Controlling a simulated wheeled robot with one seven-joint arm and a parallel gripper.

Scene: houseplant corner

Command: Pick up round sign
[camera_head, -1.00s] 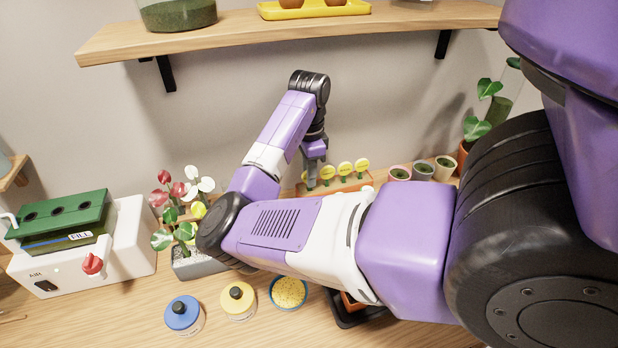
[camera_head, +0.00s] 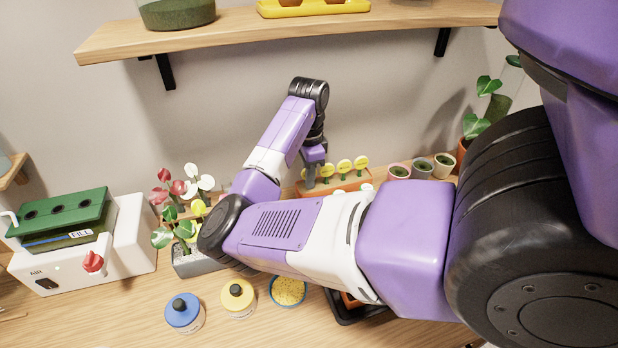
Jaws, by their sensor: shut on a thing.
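Several yellow round signs stand upright in a row in a wooden holder (camera_head: 350,183) against the back wall. Three of them show clear of my gripper, the nearest one (camera_head: 327,170), a middle one (camera_head: 344,166) and a right one (camera_head: 361,162). My gripper (camera_head: 312,178) points down at the left end of this row and is shut on a round sign there. That sign is mostly hidden behind the fingers, and the lower front of the holder is partly hidden by my arm.
Small pots (camera_head: 422,168) stand right of the holder. A red-and-white-leaved plant (camera_head: 180,232) is at left, near a white machine (camera_head: 130,235). A blue-lidded jar (camera_head: 184,312), a yellow-lidded jar (camera_head: 238,298) and a bowl (camera_head: 288,290) stand in front. A wooden shelf (camera_head: 290,36) hangs above.

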